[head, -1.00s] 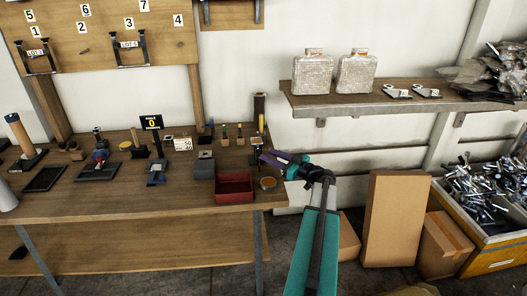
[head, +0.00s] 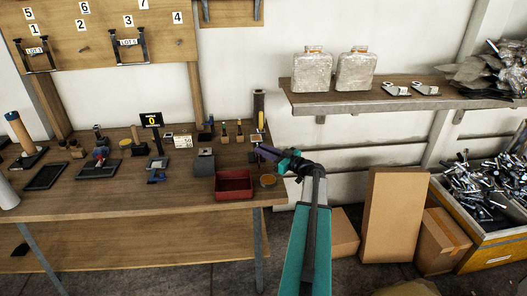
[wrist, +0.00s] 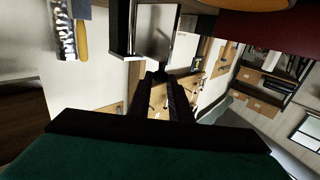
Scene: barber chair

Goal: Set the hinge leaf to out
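My gripper (head: 262,149) reaches in from the right over the back right end of the workbench, and its dark fingers (wrist: 158,78) show in the middle of the wrist view. Just beyond the fingertips in the wrist view is a pale, shiny flat plate (wrist: 157,30) in a dark frame, which looks like the hinge leaf. I cannot tell whether the fingers touch it. In the head view the gripper largely hides this spot. The fingers look close together, but their gap is unclear.
A red open bin (head: 234,186) and a round amber-topped item (head: 268,181) lie just below the gripper. A grey block (head: 204,163) stands to the left. A shelf (head: 400,102) with two bottles is on the right, above cardboard boxes (head: 393,218).

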